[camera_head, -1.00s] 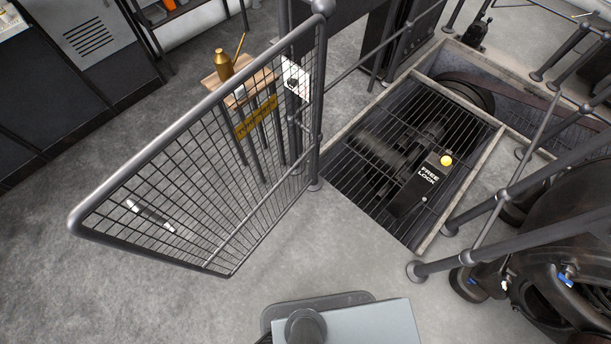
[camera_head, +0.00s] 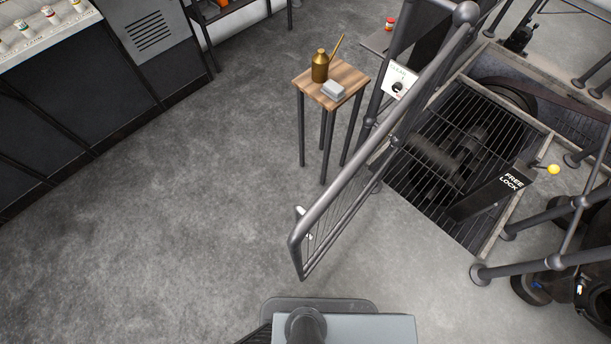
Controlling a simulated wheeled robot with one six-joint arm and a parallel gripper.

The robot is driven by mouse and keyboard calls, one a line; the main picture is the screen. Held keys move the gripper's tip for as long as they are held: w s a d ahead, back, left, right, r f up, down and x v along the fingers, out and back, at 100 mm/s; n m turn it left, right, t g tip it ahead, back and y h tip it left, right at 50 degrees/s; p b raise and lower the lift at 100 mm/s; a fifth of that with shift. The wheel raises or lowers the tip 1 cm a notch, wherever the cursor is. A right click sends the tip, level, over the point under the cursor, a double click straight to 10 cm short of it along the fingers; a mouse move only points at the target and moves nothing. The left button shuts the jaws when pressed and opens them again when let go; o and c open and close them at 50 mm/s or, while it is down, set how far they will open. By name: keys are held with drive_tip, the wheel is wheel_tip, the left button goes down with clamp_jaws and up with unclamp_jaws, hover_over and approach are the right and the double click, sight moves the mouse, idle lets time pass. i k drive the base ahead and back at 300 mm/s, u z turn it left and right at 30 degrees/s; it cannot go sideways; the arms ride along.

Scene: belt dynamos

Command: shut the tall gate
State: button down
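The tall gate (camera_head: 345,187) is a dark grey tube frame with wire mesh, seen almost edge-on. It hangs from the tall post at its upper right end, beside the grated pit. Its free end points down and left, towards my base, and stands open, well apart from the short railing post (camera_head: 480,272) across the gap. A small pale fitting (camera_head: 303,213) shows at the gate's free end, mostly hidden by the frame. My gripper is not in view; only parts of my own body show at the bottom edge.
A small wooden table (camera_head: 316,90) with a brass oil can (camera_head: 320,66) stands left of the gate's hinge side. The grating (camera_head: 470,150) and the FREE/LOCK lever (camera_head: 510,183) with a yellow knob lie beyond the gap. Floor left of the gate is clear.

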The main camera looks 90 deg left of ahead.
sight(441, 62)
drive_tip(key=k, duration=1.45)
drive_tip(key=u, duration=1.4)
drive_tip(key=i, duration=0.3)
drive_tip(key=u, duration=1.95)
